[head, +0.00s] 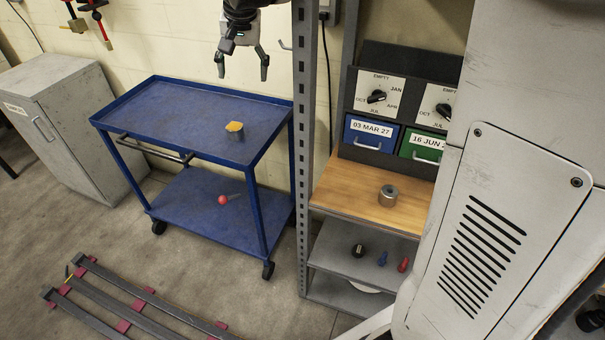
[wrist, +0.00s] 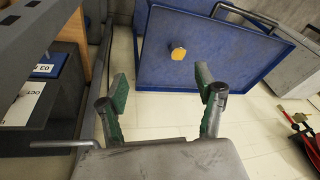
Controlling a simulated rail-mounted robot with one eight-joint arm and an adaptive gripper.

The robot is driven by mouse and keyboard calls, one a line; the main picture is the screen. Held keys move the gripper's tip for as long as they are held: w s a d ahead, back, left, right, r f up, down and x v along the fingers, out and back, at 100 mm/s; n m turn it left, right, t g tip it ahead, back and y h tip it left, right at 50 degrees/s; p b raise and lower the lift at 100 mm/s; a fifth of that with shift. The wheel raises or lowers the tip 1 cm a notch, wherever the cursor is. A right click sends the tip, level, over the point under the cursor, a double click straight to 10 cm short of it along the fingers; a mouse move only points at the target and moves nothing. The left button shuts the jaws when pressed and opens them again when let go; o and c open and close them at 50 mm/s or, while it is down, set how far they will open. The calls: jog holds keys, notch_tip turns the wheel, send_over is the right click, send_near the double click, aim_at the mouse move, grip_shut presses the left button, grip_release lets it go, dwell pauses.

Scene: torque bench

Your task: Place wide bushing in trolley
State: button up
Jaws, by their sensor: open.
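A grey metal cylinder with a hole in its top, which looks like the wide bushing (head: 388,195), stands on the wooden shelf at right in the head view. The blue trolley (head: 185,105) stands at left centre, with an upper and a lower tray. A short piece with a yellow top (head: 235,130) stands on its upper tray. My gripper (head: 242,72) is open and empty, high above the trolley's back side. The wrist view shows the open fingers (wrist: 162,88), with the trolley (wrist: 215,70) and the yellow-topped piece (wrist: 178,53) beyond them.
A red ball-ended item (head: 223,200) lies on the trolley's lower tray. A grey perforated post (head: 302,150) stands between trolley and shelf. Blue (head: 370,140) and green (head: 422,147) drawers are behind the bushing. A black knob (head: 358,250) and small blue and red pieces sit on the shelf below.

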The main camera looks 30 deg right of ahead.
jog(key=s+n+t, duration=0.2)
jog(key=s+n, duration=0.1)
jog(key=s, duration=1.5)
jog(key=s+f+n+t, duration=0.1)
jog(key=s+f+n, duration=0.1)
jog(key=s+f, duration=0.5)
jog(key=s, duration=0.5)
jog(key=shift+s+f+t, duration=0.15)
jog(key=shift+s+t, duration=0.05)
jog(key=shift+t, duration=0.2)
